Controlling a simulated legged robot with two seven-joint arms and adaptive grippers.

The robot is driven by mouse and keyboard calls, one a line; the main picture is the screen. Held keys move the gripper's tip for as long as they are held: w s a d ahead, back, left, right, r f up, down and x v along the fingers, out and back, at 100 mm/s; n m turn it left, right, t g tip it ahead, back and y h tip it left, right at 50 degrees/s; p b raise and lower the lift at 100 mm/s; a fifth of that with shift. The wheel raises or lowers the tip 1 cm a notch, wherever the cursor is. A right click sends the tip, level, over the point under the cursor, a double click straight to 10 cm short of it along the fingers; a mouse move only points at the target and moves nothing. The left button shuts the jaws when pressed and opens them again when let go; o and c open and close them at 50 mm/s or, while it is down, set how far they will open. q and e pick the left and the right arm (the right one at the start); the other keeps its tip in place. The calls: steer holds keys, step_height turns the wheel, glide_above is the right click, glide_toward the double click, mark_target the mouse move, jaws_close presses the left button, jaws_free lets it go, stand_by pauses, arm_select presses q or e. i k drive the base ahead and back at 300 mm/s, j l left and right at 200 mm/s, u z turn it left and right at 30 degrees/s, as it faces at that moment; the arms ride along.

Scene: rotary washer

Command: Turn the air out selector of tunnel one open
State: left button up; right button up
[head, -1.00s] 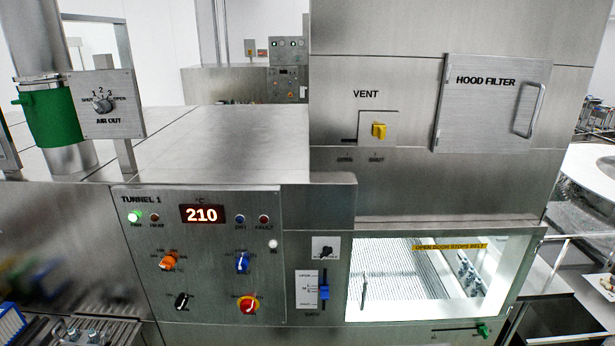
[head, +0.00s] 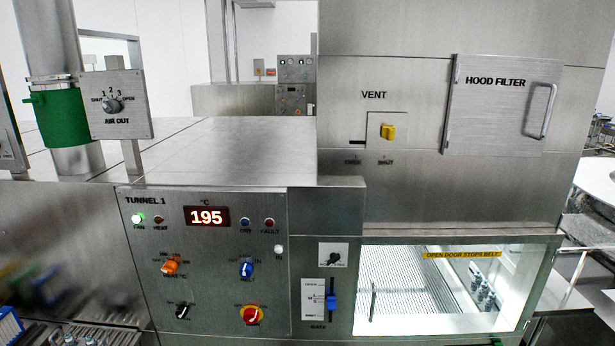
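The air out selector (head: 112,106) is a small grey knob on a metal plate (head: 137,123) at the upper left of the head view. The plate is marked SHUT, 1, 2, 3, OPEN around the knob, with AIR OUT below. The knob's exact pointing is too small to tell. The plate stands on a post beside a green collar (head: 62,118) on a vertical duct. The tunnel one panel (head: 215,285) is below it, with a red display (head: 206,216) reading 195. Neither gripper is in the head view.
A yellow vent knob (head: 388,132) and the hood filter door (head: 495,105) are on the tall housing at right. The lit glass door (head: 440,285) is below them. A flat metal top (head: 225,150) lies right of the selector plate. Free air lies before the selector.

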mark_target(110, 106)
steer(key=i+j+u, duration=0.2)
steer(key=u, duration=0.2)
steer(key=i+j+u, duration=0.2)
steer(key=u, duration=0.2)
steer(key=i+j+u, duration=0.15)
steer(key=u, duration=0.25)
steer(key=i, duration=0.1)
